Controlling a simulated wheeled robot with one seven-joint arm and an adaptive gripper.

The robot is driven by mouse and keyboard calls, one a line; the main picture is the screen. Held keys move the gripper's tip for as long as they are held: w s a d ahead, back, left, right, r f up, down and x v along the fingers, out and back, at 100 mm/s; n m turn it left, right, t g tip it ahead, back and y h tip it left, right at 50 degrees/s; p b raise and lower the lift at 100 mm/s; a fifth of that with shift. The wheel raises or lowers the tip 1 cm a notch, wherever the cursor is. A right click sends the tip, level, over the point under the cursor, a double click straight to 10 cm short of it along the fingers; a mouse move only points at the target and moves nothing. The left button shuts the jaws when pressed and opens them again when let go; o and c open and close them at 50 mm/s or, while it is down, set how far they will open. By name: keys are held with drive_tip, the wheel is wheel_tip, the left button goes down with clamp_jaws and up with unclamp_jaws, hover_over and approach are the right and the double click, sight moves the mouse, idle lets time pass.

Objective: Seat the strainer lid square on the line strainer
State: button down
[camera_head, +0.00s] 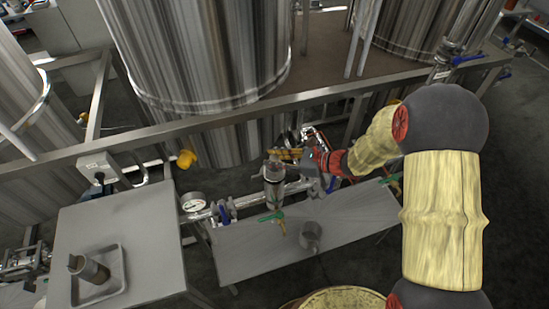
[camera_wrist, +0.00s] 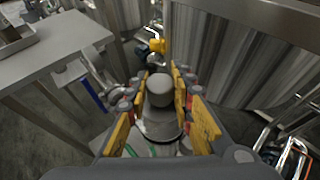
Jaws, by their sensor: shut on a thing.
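The line strainer (camera_head: 272,190) is an upright clear-grey cylinder in the pipe run above the low bench in the head view. The strainer lid (camera_wrist: 160,88) is a grey round piece between my yellow finger pads in the wrist view. My gripper (camera_head: 285,154) is shut on it, directly over the strainer's top. A wider grey round body (camera_wrist: 161,124) shows below the lid in the wrist view. The fingers partly cover the joint, so I cannot tell whether the lid touches the strainer or sits square.
A grey cup-like part (camera_head: 310,236) stands on the low bench (camera_head: 245,254). A tray (camera_head: 118,282) with a brownish cylinder (camera_head: 94,270) is on the left table. A steel rail and large tanks stand behind.

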drive_tip(key=shift+f+b, duration=0.5)
drive_tip(key=shift+f, duration=0.25)
drive_tip(key=c, duration=1.5)
unclamp_jaws()
drive_tip(key=v, duration=1.2)
drive_tip(key=shift+f, duration=0.1)
